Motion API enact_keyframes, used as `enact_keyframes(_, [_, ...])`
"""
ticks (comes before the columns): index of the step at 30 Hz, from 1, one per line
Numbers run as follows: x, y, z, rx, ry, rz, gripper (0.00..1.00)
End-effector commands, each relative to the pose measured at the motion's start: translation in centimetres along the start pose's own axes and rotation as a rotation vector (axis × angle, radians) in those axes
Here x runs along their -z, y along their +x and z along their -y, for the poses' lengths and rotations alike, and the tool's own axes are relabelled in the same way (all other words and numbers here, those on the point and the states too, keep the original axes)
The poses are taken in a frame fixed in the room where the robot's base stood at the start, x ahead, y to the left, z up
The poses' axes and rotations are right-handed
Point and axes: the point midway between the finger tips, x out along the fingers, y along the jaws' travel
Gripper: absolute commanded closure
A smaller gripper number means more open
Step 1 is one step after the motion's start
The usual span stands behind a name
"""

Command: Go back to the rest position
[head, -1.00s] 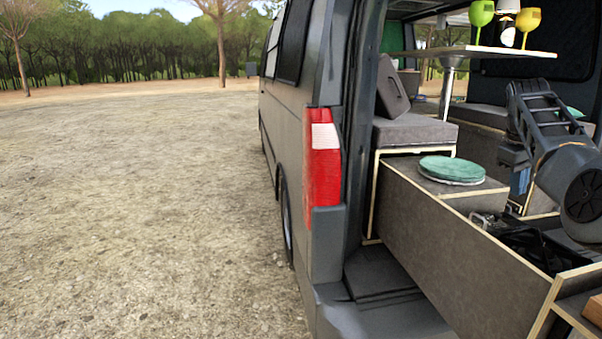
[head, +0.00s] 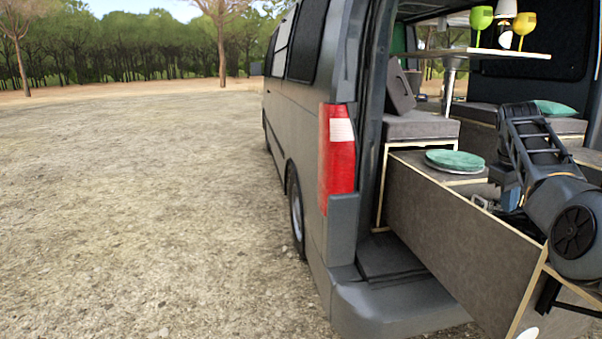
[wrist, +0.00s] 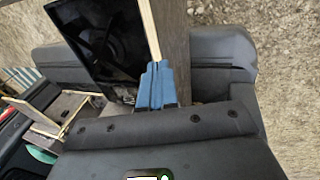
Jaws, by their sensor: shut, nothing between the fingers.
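My gripper (wrist: 157,68) is in the middle of the wrist view. Its blue fingers are together with nothing between them. They hang over the wooden-edged side wall (wrist: 151,28) of the pulled-out drawer, with a black appliance or tray (wrist: 103,40) beside them. I cannot tell how high above the edge they are. In the head view my folded black arm stands at the right, over the drawer (head: 455,240), and the blue end of my gripper (head: 511,197) shows only partly behind it.
The open van (head: 345,250) fills the right side, with its bumper (head: 395,310) low in front. A green round plate-like thing (head: 455,160) lies on the drawer unit. A table (head: 480,53) inside holds a green goblet (head: 481,17) and a yellow one (head: 526,22). Open gravel ground (head: 140,210) lies left.

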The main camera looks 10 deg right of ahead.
Motion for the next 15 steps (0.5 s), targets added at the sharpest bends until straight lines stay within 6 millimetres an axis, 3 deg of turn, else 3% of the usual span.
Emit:
enact_keyframes(8, [-0.7, 5.8, 2.9, -0.033, 0.009, -0.042, 1.00])
enact_keyframes(11, [-1.3, 8.6, 4.5, -0.050, 0.014, -0.067, 1.00])
enact_keyframes(15, [-3.0, 13.8, 7.9, -0.083, 0.018, -0.119, 1.00])
